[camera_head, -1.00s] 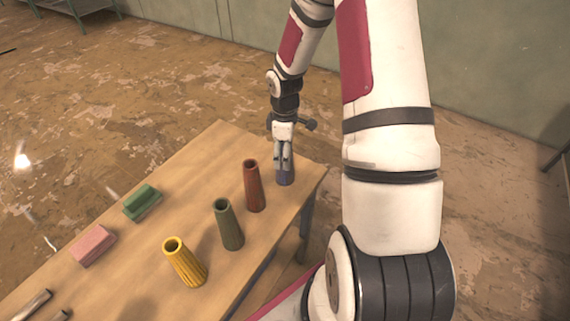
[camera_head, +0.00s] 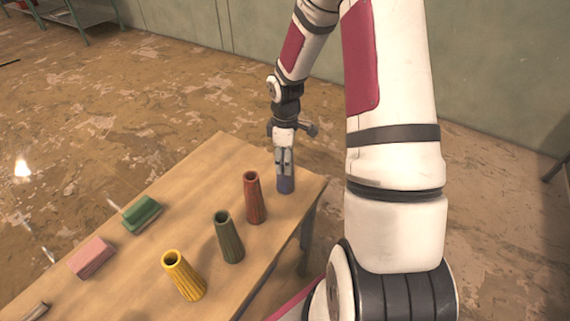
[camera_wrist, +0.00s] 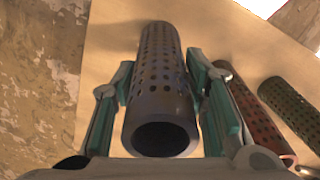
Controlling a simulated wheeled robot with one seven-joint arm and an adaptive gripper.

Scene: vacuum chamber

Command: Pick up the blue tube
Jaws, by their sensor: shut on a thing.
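The blue tube (camera_head: 286,186) is at the far right corner of the table, upright, with its upper part hidden by the fingers. In the wrist view the tube (camera_wrist: 160,95) looks dark grey-blue, with rows of holes and an open round end facing the camera. My gripper (camera_head: 284,165) comes down on it from above. In the wrist view its two fingers (camera_wrist: 162,100) lie one on each side of the tube, shut on it. Whether the tube's base touches the table cannot be told.
A red tube (camera_head: 254,198), a green tube (camera_head: 228,238) and a yellow tube (camera_head: 184,276) stand in a row on the wooden table (camera_head: 205,180). A green block (camera_head: 142,214) and a pink block (camera_head: 92,258) lie to the left. The red tube is close beside my gripper.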

